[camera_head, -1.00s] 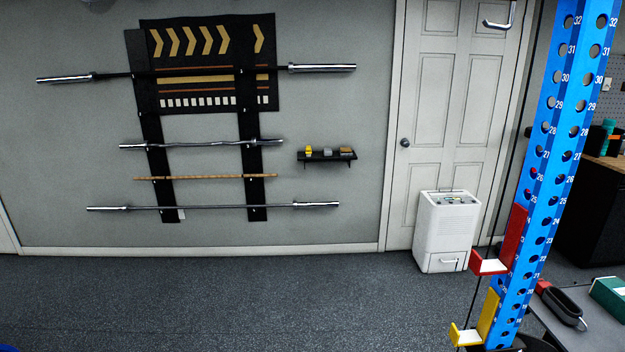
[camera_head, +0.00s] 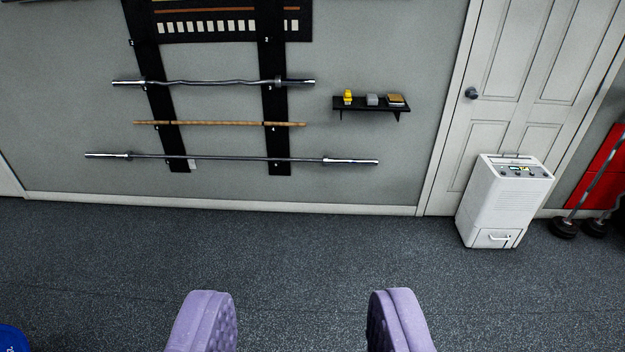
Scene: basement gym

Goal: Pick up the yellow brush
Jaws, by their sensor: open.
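A small yellow object (camera_head: 348,97), which looks like the yellow brush, stands at the left end of a small black wall shelf (camera_head: 372,106). It is too small to make out its bristles or handle. My gripper (camera_head: 302,322) shows at the bottom of the view with two purple padded fingers set wide apart. It is open and empty, over the floor, well short of the wall and shelf.
A grey block (camera_head: 372,99) and a tan-topped block (camera_head: 395,99) share the shelf. Bars (camera_head: 230,159) hang on the wall to its left. A white dehumidifier (camera_head: 505,200) stands by the white door (camera_head: 520,80). The dark floor (camera_head: 300,250) ahead is clear.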

